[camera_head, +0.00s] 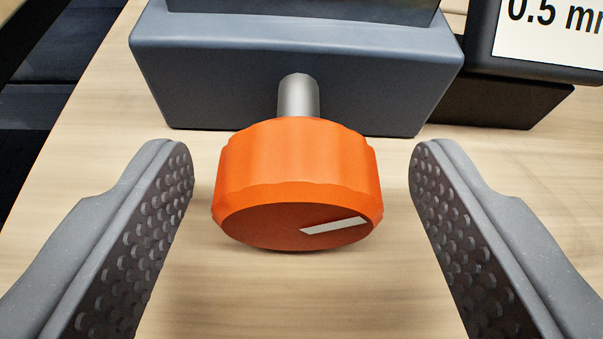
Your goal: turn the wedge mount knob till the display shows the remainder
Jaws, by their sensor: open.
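The orange wedge mount knob (297,170) sits in the middle of the view on a grey metal shaft (298,96). A white pointer mark on its front face points to the right and slightly up. The shaft comes out of the blue-grey wedge mount (400,85). My gripper (302,165) is open, with one dimpled finger on each side of the knob. Gaps show between both fingers and the knob. The display (550,35) at the upper right is partly cut off by the frame edge. It reads "0.5" with a cut-off unit that starts with "m".
The mount stands on a light wooden table (80,200). A dark base (500,103) sits under the display, to the right of the mount. The table's left edge runs along the upper left, with dark floor beyond. The wood around the knob is clear.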

